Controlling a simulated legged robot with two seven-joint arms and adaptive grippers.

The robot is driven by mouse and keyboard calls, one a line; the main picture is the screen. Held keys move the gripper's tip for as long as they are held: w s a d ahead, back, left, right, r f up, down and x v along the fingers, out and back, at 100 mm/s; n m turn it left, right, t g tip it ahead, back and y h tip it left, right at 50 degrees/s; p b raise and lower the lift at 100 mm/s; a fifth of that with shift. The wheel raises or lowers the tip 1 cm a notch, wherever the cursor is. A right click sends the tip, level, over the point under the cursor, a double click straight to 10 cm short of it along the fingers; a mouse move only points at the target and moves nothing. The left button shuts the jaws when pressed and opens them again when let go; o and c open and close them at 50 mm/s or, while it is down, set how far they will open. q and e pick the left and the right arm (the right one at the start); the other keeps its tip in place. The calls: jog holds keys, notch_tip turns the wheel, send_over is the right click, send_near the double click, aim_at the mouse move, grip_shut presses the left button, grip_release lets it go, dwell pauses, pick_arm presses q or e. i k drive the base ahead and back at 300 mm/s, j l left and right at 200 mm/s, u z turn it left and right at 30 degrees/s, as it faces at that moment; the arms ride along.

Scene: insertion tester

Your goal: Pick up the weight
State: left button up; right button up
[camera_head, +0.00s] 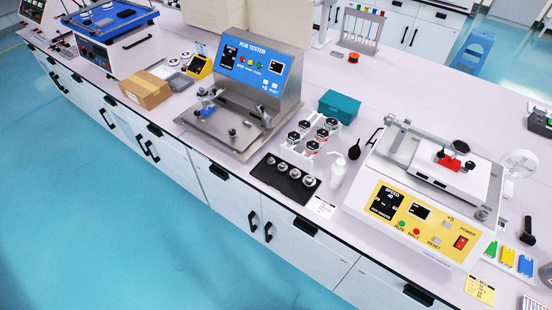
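Several small silver metal weights (295,174) stand in a row on a black tray (281,184) near the bench's front edge, at the middle of the head view. They seem to differ a little in size. I cannot tell which one the task means. Neither of my grippers shows in this view, so their positions relative to the weights and whether they hold anything are hidden.
A blue-panelled rub tester (255,64) stands left of the tray. A white rack of jars (308,134) is behind it. A white bottle (337,174) and a yellow-panelled machine (417,214) are to the right. The blue floor (90,210) in front is clear.

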aim_at(271, 161)
jog(key=i+j, duration=0.2)
jog(key=j, duration=0.2)
jog(key=i+j, duration=0.15)
jog(key=j, duration=0.25)
jog(key=i+j, duration=0.2)
jog(key=j, duration=0.2)
